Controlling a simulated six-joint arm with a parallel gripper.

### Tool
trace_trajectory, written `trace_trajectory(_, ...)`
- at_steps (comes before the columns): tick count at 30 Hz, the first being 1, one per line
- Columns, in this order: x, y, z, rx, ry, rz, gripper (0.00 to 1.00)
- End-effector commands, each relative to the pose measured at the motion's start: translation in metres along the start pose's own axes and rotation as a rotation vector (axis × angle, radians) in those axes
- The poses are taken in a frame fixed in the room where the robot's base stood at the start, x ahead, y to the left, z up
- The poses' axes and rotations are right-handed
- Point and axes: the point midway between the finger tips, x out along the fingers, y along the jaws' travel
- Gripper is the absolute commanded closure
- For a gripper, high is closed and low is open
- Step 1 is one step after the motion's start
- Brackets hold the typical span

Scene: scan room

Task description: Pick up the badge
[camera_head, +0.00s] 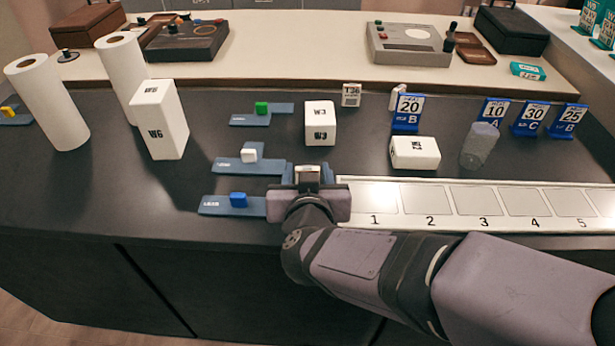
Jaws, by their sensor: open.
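I cannot pick out a thing that is clearly a badge. My gripper (307,174) is over the front part of the dark counter, just left of the numbered strip. Its blue fingers are apart. A small pale and dark item (307,173) shows between them; I cannot tell whether it is a separate thing or part of my gripper. My wrist and arm hide the counter in front of it.
Blue slides with a green block (261,108), a white block (249,155) and a blue block (238,199) lie left. White boxes (320,124) (415,153), a clear cup (479,146) and blue number signs (407,112) stand beyond. The numbered strip (460,226) runs right.

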Motion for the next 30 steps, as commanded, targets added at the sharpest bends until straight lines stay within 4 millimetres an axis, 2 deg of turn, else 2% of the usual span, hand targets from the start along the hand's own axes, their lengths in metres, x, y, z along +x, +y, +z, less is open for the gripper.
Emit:
trace_trajectory(4, 0.005, 0.002, -0.007, -0.009, 0.001, 0.013, 0.55)
trace_trajectory(15, 0.019, 0.001, -0.004, -0.005, 0.002, 0.007, 0.55)
trace_trajectory(30, 0.023, -0.001, 0.000, 0.000, 0.000, -0.002, 0.55)
